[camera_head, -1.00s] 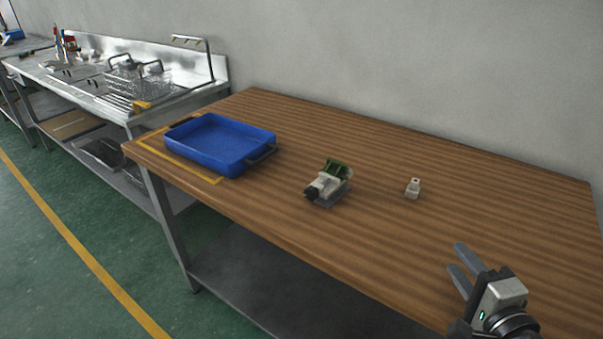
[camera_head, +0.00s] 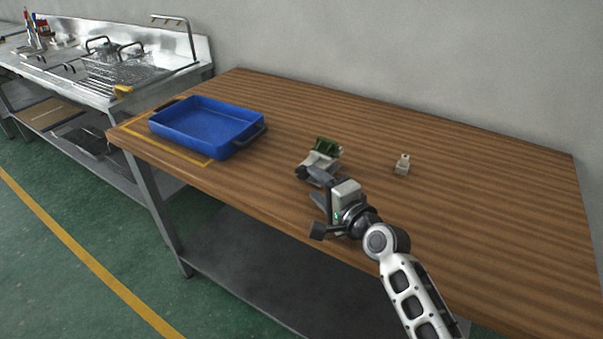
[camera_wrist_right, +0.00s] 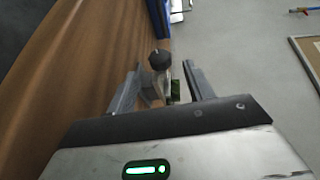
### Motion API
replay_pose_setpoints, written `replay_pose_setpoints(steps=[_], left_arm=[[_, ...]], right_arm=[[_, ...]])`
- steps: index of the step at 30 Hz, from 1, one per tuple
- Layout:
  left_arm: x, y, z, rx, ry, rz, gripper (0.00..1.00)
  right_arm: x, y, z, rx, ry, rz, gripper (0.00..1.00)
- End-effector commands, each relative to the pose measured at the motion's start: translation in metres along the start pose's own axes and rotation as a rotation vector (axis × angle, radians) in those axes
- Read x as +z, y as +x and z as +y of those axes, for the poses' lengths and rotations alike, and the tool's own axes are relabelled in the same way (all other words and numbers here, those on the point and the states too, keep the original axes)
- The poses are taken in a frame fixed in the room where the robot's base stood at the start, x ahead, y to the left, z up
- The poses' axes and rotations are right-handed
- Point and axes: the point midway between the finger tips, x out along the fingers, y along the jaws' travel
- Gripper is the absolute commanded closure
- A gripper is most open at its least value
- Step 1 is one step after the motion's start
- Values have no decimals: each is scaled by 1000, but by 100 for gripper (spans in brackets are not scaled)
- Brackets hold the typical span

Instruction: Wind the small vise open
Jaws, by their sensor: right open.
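The small vise (camera_head: 320,158) sits on the wooden table near its front edge, with a pale body and a green part at its back. In the right wrist view its dark round knob (camera_wrist_right: 159,60) faces me, between and beyond my fingertips. My right gripper (camera_head: 313,183) is open and empty, just in front of the vise; its fingers partly hide the vise's front and knob in the head view. It also shows in the right wrist view (camera_wrist_right: 162,72), with a finger on each side of the knob. Contact cannot be told. My left gripper is out of view.
A blue tray (camera_head: 238,149) stands on the left end of the table (camera_head: 470,200), inside a yellow marking. A small pale block (camera_head: 402,165) stands right of the vise. The table's right side is clear. A metal sink bench (camera_head: 150,80) is at the far left.

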Motion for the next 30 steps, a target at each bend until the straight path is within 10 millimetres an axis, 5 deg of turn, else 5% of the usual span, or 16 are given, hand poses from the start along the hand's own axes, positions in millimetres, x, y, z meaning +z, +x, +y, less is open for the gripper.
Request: replay_pose_setpoints(steps=[9, 22, 27, 30], left_arm=[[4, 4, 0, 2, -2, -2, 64], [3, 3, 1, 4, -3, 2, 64], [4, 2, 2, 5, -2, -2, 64], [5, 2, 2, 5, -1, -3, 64]], right_arm=[[0, 53, 0, -1, 0, 0, 48], [0, 62, 0, -1, 1, 1, 48], [0, 62, 0, 0, 1, 1, 92], [0, 62, 0, 0, 1, 1, 93]])
